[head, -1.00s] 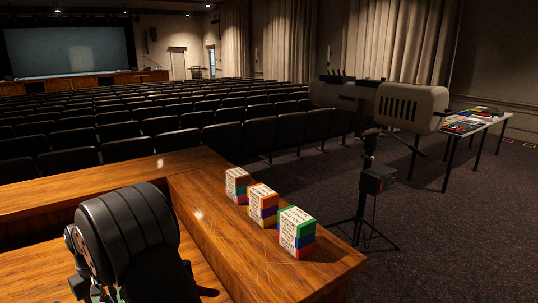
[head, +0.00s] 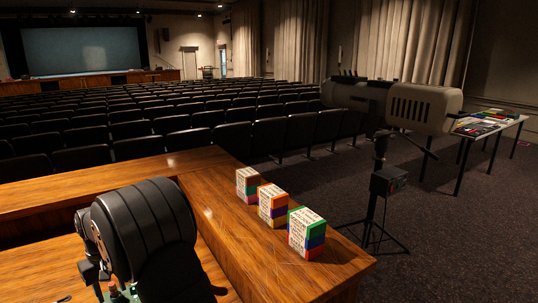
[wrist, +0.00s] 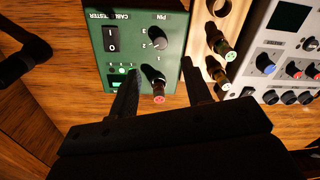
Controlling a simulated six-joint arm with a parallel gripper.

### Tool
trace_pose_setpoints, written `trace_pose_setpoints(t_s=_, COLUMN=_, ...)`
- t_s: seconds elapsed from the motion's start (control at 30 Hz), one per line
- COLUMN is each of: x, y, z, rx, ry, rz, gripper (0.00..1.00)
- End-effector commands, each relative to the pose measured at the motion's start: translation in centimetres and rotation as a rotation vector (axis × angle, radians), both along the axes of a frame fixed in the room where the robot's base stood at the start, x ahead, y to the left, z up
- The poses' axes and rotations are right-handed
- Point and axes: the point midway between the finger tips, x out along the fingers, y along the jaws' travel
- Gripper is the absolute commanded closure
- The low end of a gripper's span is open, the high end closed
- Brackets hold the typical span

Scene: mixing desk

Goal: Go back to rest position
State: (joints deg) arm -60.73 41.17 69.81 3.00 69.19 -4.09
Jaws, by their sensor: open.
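My gripper (wrist: 160,75) shows in the wrist view with its two dark fingers apart and nothing held between them. The fingers reach over the lower edge of a green box labelled cable tester (wrist: 130,35), which has a switch and a knob. A red-tipped plug or knob (wrist: 159,97) shows in the gap between the fingers, and I cannot tell whether a finger touches it. In the head view my black arm bulks at the lower left and hides the fingers.
A pale wooden panel (wrist: 202,12) with green-tipped plugs and a grey mixer (wrist: 280,50) lie beside the tester. Three multicoloured blocks (head: 248,185) (head: 272,205) (head: 306,233) stand on the wooden desk (head: 215,185). A projector on a stand (head: 425,107) is beyond the desk.

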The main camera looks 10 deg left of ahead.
Motion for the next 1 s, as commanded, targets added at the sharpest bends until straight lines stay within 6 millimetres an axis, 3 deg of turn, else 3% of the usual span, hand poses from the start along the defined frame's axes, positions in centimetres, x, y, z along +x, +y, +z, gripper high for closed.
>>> trace_pose_setpoints(t_s=0.43, x=-0.5, y=0.1, z=-9.2, rx=-0.004, ry=0.002, rz=0.001, gripper=0.55)
trace_pose_setpoints(t_s=1.0, x=-0.4, y=0.3, z=-8.9, rx=0.000, ry=0.000, rz=0.460, gripper=0.55)
